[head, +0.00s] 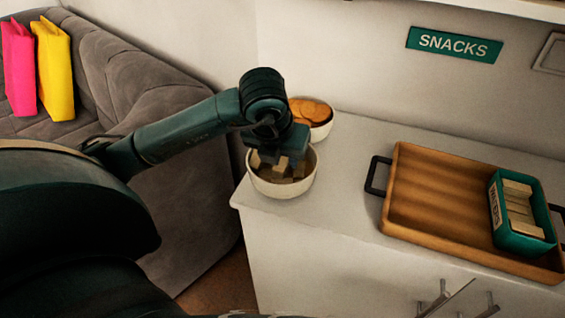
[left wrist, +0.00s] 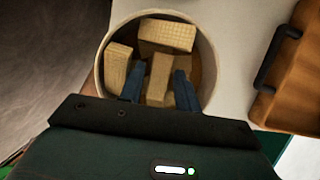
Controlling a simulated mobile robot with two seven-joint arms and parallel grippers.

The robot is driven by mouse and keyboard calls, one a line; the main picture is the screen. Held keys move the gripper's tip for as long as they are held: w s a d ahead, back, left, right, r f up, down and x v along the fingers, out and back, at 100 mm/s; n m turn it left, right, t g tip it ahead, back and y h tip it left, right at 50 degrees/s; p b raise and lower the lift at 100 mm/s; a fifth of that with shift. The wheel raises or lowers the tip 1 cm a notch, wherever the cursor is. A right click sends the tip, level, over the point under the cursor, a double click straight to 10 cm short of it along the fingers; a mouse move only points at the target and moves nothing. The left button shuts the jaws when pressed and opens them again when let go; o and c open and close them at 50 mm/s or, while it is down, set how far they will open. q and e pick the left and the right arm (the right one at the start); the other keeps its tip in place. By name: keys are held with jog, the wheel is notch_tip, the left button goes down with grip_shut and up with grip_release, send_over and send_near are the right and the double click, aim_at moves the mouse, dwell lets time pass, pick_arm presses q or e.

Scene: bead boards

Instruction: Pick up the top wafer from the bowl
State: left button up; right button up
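The cream bowl (head: 283,190) stands at the left end of the counter and holds several tan wafers. My left gripper (head: 277,160) reaches down into the bowl from above. In the left wrist view my left gripper (left wrist: 160,82) is open, with one blue finger on each side of a wafer (left wrist: 159,78). Narrow gaps seem to show between the fingers and this wafer. Another wafer (left wrist: 166,35) lies crosswise near the far rim, and one more (left wrist: 117,67) leans at the left wall. The gripper body hides the near part of the bowl. My right gripper is not in view.
A bowl of round orange-brown snacks (head: 311,110) stands just behind the wafer bowl. To the right, a wooden tray (head: 420,205) with dark handles holds a green box (head: 523,240) of wafers. Bare counter lies between bowl and tray. A wall with a SNACKS sign (head: 454,45) is behind.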

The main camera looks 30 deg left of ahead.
pick_arm(q)
jog(key=shift+w+f, duration=0.1)
jog(key=shift+f, duration=0.1)
grip_shut()
jog(key=shift+r, duration=0.15)
